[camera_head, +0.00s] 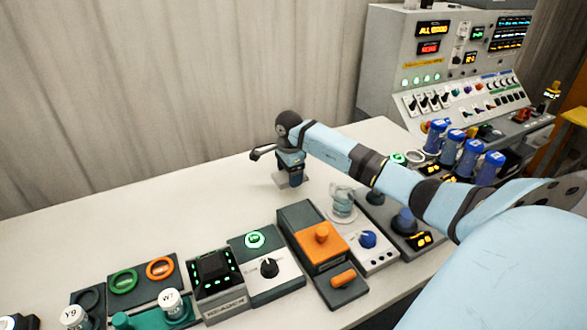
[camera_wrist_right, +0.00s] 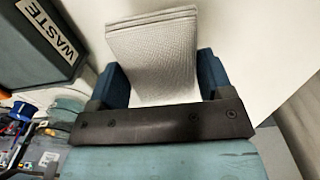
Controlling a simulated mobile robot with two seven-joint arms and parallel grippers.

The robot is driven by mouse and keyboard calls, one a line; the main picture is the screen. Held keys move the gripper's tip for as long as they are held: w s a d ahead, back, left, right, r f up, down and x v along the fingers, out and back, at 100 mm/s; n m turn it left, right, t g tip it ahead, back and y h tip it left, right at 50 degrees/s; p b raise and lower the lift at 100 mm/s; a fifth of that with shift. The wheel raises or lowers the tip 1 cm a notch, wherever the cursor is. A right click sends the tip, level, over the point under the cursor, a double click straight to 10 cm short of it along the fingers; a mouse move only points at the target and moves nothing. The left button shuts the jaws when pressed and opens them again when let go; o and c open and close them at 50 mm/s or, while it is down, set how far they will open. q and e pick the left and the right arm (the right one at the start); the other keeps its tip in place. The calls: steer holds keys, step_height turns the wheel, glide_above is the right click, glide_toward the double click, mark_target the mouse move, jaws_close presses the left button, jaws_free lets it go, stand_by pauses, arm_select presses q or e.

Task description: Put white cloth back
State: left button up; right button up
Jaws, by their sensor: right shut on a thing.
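The white cloth (camera_wrist_right: 153,55) is a folded, textured stack between the two blue fingers of my right gripper (camera_wrist_right: 160,82) in the right wrist view. The gripper is shut on it. In the head view my right gripper (camera_head: 289,176) points down at the back part of the white table, and a small pale edge of the cloth (camera_head: 279,181) shows beside the fingers. I cannot tell whether the cloth touches the table. My left gripper is not in view.
A dark bin marked WASTE (camera_wrist_right: 40,35) stands left in the wrist view. Control boxes, including an orange-topped one (camera_head: 322,255), line the table's front. A glass vessel (camera_head: 342,200) and blue-capped jars (camera_head: 470,150) stand right. The table's back left (camera_head: 130,215) is clear.

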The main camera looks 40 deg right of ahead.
mark_target(290, 191)
steer(key=shift+f, duration=0.35)
step_height(290, 191, down, 3)
steer(key=shift+a+f+b, duration=0.15)
steer(key=shift+f+b, duration=0.05)
steer(key=shift+b, duration=0.95)
steer(key=shift+f, duration=0.35)
steer(key=shift+d, duration=0.2)
steer(key=shift+r, duration=0.1)
steer(key=o, duration=0.9)
steer(key=shift+f, duration=0.2)
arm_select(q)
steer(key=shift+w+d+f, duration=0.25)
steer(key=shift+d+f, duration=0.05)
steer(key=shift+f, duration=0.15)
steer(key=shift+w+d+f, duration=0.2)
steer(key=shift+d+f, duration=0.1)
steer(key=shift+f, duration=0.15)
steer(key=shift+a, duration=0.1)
